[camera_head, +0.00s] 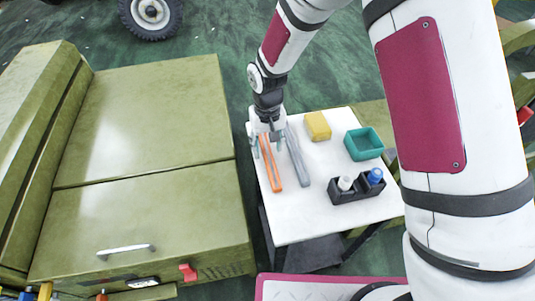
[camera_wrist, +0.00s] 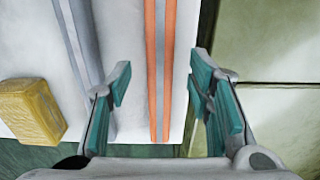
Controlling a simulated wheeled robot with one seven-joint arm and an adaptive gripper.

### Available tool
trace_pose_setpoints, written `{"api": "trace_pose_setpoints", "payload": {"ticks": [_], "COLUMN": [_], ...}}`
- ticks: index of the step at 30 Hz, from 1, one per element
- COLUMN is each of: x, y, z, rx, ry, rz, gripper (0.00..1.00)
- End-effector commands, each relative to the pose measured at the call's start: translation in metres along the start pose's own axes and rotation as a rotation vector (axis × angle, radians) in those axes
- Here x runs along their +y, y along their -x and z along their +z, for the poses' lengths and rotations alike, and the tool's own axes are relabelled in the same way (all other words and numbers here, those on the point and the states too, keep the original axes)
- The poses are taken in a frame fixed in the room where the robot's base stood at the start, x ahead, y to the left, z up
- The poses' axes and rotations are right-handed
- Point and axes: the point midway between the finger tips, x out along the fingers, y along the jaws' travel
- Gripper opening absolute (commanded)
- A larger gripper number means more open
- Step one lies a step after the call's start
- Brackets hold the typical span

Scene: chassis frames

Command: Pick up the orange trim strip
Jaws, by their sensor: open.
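The orange trim strip (camera_head: 271,164) lies lengthwise near the left edge of the white table. It is long and narrow, with a grey band along its middle in the wrist view (camera_wrist: 160,70). My gripper (camera_head: 267,143) is over the strip's far end, pointing down. In the wrist view, my gripper (camera_wrist: 161,90) is open, its teal-padded fingers on either side of the orange strip. Both fingers look apart from the strip. The exact height above the table cannot be told.
A grey strip (camera_head: 298,156) lies just right of the orange one, close to one finger in the wrist view (camera_wrist: 80,40). The white table (camera_head: 304,218) also holds a yellow block (camera_head: 317,126), a teal bin (camera_head: 364,144) and a black holder (camera_head: 350,193) with bottles. A green vehicle body (camera_head: 150,130) stands left.

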Motion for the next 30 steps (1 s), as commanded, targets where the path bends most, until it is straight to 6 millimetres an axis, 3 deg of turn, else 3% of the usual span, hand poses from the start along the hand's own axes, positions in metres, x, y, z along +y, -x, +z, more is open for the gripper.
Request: {"api": "trace_pose_setpoints", "payload": {"ticks": [4,13,19,20,30], "x": [0.000,0.000,0.000,0.000,0.000], "y": [-0.018,-0.022,-0.021,-0.021,-0.020], "z": [0.000,0.000,0.000,0.000,0.000], "rx": [-0.001,0.000,0.000,0.000,0.001], "ry": [0.000,0.000,0.000,0.000,0.000], "rz": [0.000,0.000,0.000,0.000,0.000], "gripper": [0.47,0.47,0.04,0.00,0.00]}}
